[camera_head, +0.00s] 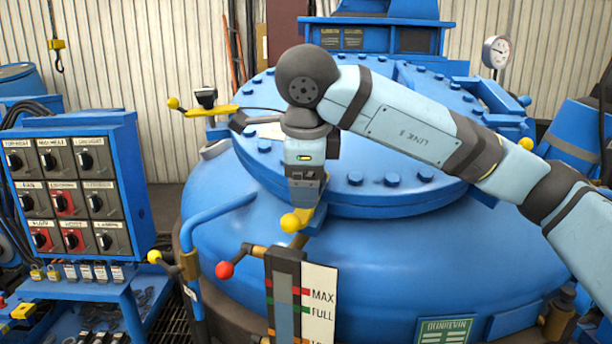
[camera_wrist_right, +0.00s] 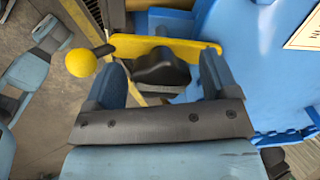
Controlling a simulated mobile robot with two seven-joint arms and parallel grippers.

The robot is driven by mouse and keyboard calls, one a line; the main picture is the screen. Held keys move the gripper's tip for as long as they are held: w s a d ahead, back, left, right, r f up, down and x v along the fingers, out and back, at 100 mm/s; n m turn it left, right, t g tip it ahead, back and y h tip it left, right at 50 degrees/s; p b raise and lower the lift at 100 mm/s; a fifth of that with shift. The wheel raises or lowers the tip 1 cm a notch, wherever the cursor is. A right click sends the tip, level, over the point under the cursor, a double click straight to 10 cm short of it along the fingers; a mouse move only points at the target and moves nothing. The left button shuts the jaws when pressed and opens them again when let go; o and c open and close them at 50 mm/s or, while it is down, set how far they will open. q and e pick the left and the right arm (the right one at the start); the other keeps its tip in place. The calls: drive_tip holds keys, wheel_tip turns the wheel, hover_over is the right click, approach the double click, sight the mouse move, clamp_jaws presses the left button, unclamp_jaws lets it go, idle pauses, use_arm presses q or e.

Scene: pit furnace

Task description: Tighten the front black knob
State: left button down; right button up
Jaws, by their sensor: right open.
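The front black knob (camera_wrist_right: 160,68) sits on a yellow clamp bar (camera_wrist_right: 165,45) with a yellow ball (camera_wrist_right: 81,62) at its end, in the wrist view. My right gripper (camera_wrist_right: 162,78) is open, with one finger on each side of the knob; I cannot tell whether they touch it. In the head view my right gripper (camera_head: 305,198) points down over the front rim of the blue furnace lid (camera_head: 400,197). The yellow ball (camera_head: 290,222) shows just below it, and the front knob is hidden there. My left gripper is not in view.
Another black knob (camera_head: 206,96) stands on a yellow clamp at the lid's left. A red-ball lever (camera_head: 224,270) and a level gauge (camera_head: 285,300) stand in front of the furnace. A blue switch panel (camera_head: 125,150) is at left, a pressure gauge (camera_head: 496,52) at back right.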

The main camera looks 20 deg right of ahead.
drive_tip(key=p+v, duration=0.1)
drive_tip(key=v, duration=1.2)
drive_tip(key=shift+s+r+p, duration=0.15)
drive_tip(key=shift+r+p, duration=0.2)
